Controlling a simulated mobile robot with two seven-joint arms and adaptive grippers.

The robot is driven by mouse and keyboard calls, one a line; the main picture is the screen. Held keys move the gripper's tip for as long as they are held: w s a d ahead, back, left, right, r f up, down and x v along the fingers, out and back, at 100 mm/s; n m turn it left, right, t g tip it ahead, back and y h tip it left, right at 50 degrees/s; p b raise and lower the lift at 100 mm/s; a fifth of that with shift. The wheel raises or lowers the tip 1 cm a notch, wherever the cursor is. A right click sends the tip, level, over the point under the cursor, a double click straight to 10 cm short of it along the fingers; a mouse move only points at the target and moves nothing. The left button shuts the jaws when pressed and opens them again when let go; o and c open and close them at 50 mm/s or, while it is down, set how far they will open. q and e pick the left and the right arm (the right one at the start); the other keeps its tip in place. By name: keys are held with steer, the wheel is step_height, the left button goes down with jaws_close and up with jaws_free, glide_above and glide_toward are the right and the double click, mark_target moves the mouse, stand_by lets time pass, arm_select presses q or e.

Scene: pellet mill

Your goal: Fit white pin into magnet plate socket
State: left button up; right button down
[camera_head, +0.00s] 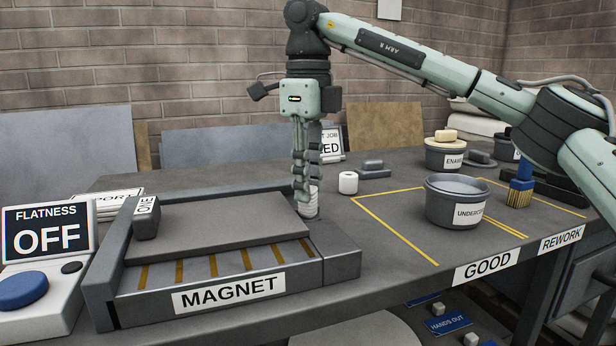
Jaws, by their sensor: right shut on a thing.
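The white pin (309,200) is a pale, ridged, upright piece at the right end of the magnet plate (337,236). My right gripper (304,185) points straight down and is shut on the pin, at the top of it. The pin's lower end is at or just above the block at the plate's right side. I cannot tell whether it sits in a socket, and the socket opening is hidden. A flat grey sheet (218,221) lies on the magnet plate. My left gripper is not in view.
A small white cylinder (348,183) stands right of the gripper. The flatness panel (42,245) reads OFF at left. The yellow-outlined area (394,222) left of the tub is clear.

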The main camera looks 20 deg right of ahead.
steer(key=shift+s+f, duration=0.1)
steer(key=shift+f, duration=0.2)
steer(key=c, duration=1.6)
jaws_free()
steer(key=o, duration=0.4)
steer(key=shift+r, duration=0.1)
steer(key=o, duration=0.5)
steer(key=shift+c, duration=0.2)
steer(key=shift+r, duration=0.1)
steer(key=shift+r+p, duration=2.25)
steer(key=shift+r, duration=0.1)
steer(key=shift+r+p, duration=0.6)
steer(key=shift+r, duration=0.5)
